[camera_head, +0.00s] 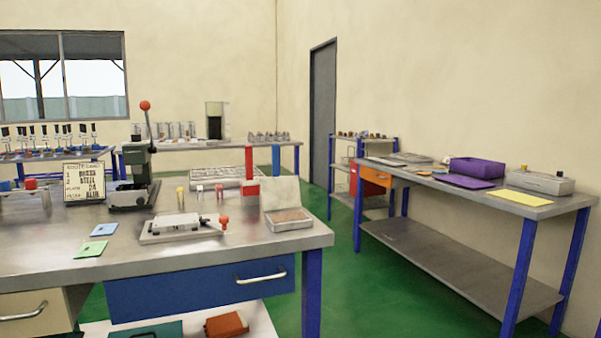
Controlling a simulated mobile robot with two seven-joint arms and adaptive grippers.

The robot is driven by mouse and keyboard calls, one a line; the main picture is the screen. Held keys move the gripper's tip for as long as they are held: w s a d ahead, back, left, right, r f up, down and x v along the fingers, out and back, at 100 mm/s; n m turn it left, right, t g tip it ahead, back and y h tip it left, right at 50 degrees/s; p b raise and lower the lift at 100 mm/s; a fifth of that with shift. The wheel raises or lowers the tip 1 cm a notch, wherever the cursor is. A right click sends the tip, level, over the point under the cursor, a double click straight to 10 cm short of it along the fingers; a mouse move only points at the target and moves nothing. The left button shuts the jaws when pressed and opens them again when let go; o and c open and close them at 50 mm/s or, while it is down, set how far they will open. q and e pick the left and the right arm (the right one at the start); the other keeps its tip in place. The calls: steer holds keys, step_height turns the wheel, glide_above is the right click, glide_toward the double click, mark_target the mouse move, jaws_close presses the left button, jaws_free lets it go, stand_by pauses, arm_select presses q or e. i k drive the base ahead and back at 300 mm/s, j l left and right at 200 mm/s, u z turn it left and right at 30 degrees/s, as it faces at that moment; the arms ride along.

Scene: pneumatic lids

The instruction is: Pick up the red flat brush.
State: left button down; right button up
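I cannot make out a red flat brush for certain in the head view. Several small red things show on the near workbench (190,248): a red block (250,188) by the back edge, a red-topped piece (223,222) at the right end of a metal fixture (180,227), and a red piece (30,184) at the far left. Small upright pieces, one yellow-topped (180,197), stand behind the fixture. All are too small to identify surely. Neither of my grippers is in view.
A lever press (133,180) with a red knob and a sign (84,183) stand on the near bench. An open-lidded box (289,219) sits at its right end. A right-hand bench (425,180) holds a purple bin (477,167). Green floor (385,285) lies open between the benches.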

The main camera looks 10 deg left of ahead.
mark_target(248, 148)
steer(key=i+l+z, duration=0.25)
steer(key=z, duration=0.2)
steer(key=i+l+z, duration=0.2)
steer(key=i+z, duration=0.25)
steer(key=i+l+z, duration=0.15)
steer(key=z, duration=0.25)
steer(key=i+u, duration=0.35)
steer(key=i+l+u, duration=0.15)
steer(key=i+u, duration=0.25)
steer(key=i+l+u, duration=0.2)
steer(key=u, duration=0.15)
steer(key=i+u, duration=0.15)
steer(key=u, duration=0.3)
steer(key=i+u, duration=0.15)
steer(key=u, duration=0.35)
steer(key=i+l+u, duration=0.1)
steer(key=u, duration=0.35)
steer(key=i+l+u, duration=0.1)
steer(key=u, duration=0.4)
steer(key=i+l+u, duration=0.1)
steer(key=l+u, duration=0.2)
steer(key=u, duration=0.15)
steer(key=l+u, duration=0.15)
steer(key=u, duration=0.35)
steer(key=l+u, duration=0.25)
steer(key=u, duration=0.2)
